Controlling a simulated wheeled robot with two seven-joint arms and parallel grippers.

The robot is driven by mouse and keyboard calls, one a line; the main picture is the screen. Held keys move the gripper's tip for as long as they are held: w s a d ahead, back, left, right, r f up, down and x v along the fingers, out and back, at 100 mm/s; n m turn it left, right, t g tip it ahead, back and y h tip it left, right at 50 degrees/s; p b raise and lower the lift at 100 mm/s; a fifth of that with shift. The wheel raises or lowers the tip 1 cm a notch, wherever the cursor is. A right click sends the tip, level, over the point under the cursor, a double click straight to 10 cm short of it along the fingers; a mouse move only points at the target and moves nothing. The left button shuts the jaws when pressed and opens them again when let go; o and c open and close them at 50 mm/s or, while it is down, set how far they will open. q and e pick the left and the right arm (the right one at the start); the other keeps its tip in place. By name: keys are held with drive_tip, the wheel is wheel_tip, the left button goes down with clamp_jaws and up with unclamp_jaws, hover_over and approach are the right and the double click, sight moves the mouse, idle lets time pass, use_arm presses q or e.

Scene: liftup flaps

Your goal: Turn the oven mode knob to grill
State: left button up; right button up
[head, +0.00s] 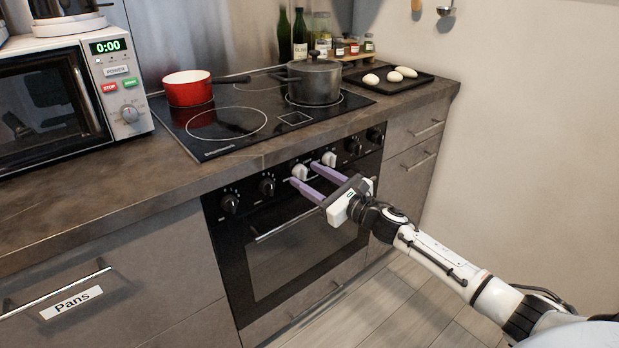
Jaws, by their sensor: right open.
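The black oven (300,255) has a row of knobs on its front panel. Two are light: the left light knob (300,171) and the right light knob (329,159). Their labels are too small to read, so I cannot tell which one sets the mode or where it points. My right gripper (303,174) is open, its purple fingers pointing at the panel. Its fingertips appear on either side of the left light knob; I cannot tell whether they touch it. My left gripper is not in view.
Black knobs (267,186) flank the light ones. The oven handle (300,215) runs below my right gripper. Above is the cooktop (240,150) with a red pot (188,90) and a grey pot (314,82). Floor (400,300) in front of the oven is clear.

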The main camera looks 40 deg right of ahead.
drive_tip(key=shift+w, duration=0.2)
drive_tip(key=c, duration=1)
drive_tip(key=shift+c, duration=0.2)
drive_tip(key=shift+m, duration=0.3)
